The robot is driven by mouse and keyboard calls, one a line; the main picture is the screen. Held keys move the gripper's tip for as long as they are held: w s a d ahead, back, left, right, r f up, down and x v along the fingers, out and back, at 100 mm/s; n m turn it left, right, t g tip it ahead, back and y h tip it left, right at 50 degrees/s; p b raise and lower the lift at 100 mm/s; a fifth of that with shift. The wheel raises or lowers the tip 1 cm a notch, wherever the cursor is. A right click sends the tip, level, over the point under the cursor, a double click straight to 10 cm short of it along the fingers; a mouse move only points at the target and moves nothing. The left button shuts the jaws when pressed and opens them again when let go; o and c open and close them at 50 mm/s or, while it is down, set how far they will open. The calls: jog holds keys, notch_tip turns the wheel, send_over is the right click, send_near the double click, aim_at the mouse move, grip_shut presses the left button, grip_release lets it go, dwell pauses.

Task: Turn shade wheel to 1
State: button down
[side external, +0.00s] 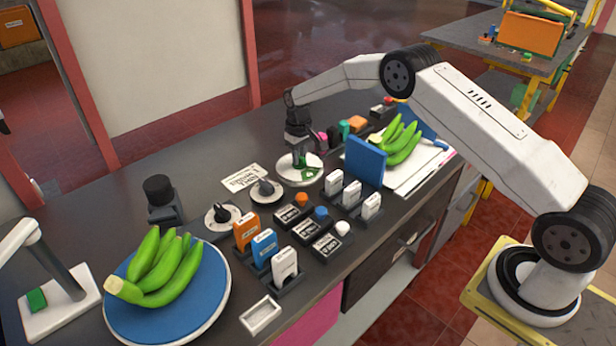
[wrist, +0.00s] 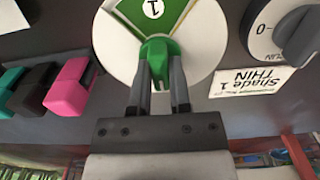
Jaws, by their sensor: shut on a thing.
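The shade wheel is a round white disc (side external: 289,177) on the counter, with a green wedge and a green knob. In the wrist view the wheel (wrist: 207,50) fills the upper middle. A circled 1 (wrist: 153,8) sits within the green wedge near the top edge, and the wheel's far part is cut off by the frame. My gripper (wrist: 160,55) is shut on the green knob (wrist: 159,46), with one dark finger on each side. In the side view my gripper (side external: 300,160) reaches down onto the wheel and partly hides it.
A card reading Shade 1 THIN (wrist: 248,82) lies beside the wheel, near a rotary dial (wrist: 280,35). Pink (wrist: 70,86) and darker blocks stand on the other side. A blue panel (side external: 364,161) and bananas (side external: 400,142) stand close by.

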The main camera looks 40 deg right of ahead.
jog(key=shift+r, duration=0.1)
jog(key=c, duration=0.6)
grip_release()
jog(key=shift+o, duration=0.2)
jog(key=shift+r, duration=3.85)
